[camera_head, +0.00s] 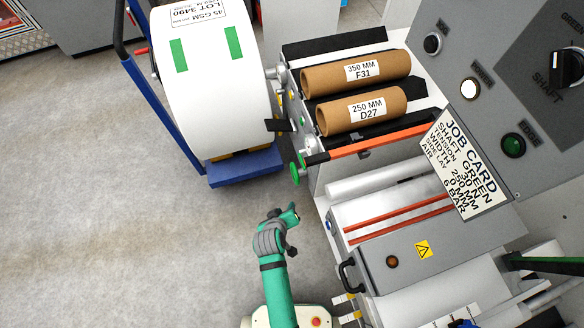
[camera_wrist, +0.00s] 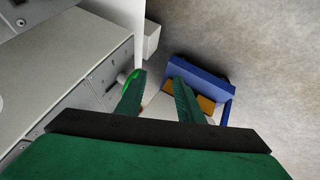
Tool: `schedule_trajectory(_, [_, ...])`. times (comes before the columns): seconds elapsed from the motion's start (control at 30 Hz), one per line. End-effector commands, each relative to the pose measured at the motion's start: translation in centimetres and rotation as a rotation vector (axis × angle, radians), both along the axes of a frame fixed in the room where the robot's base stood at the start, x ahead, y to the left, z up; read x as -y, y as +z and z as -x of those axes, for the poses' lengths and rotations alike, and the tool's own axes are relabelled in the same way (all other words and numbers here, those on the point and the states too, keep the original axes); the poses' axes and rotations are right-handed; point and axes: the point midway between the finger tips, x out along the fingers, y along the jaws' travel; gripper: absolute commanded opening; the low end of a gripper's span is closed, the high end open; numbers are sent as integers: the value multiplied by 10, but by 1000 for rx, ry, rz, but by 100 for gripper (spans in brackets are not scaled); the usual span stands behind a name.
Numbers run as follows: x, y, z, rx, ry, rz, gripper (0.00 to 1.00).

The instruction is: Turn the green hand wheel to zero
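The green hand wheel (camera_head: 296,173) sits on the left side of the grey machine, below the orange bar, seen nearly edge-on in the head view. Any scale or zero mark on it is too small to read. My gripper (camera_head: 294,211) is in front of the machine's left side, below the wheel in the picture and apart from it. In the wrist view my gripper (camera_wrist: 157,84) has its two dark green fingers spread with nothing between them. A bright green part, apparently the wheel (camera_wrist: 135,77), shows at the left finger's tip, partly hidden by it.
A blue trolley (camera_head: 245,168) carries a large white roll (camera_head: 212,80) left of the machine. Two cardboard cores (camera_head: 355,73) lie on top of the machine. A job card (camera_head: 463,163) hangs at right. A black handle (camera_head: 348,277) sticks out nearby. The floor at left is clear.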

Motion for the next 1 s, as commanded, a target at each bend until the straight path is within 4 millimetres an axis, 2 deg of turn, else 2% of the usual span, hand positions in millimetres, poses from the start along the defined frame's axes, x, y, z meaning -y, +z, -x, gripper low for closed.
schedule_trajectory(0.03, [-3, 1, -19, -24, 1, 29, 34])
schedule_trajectory(0.2, [-7, 9, -65, -133, -13, 134, 34])
schedule_trajectory(0.4, [-15, 39, -110, -255, -52, 246, 34])
schedule_trajectory(0.5, [-20, 57, -125, -305, -73, 287, 34])
schedule_trajectory(0.6, [-23, 72, -135, -343, -93, 316, 34])
schedule_trajectory(0.77, [-22, 85, -142, -379, -116, 338, 34])
schedule_trajectory(0.87, [-20, 83, -144, -385, -122, 343, 34])
schedule_trajectory(1.0, [-13, 69, -147, -386, -121, 343, 34])
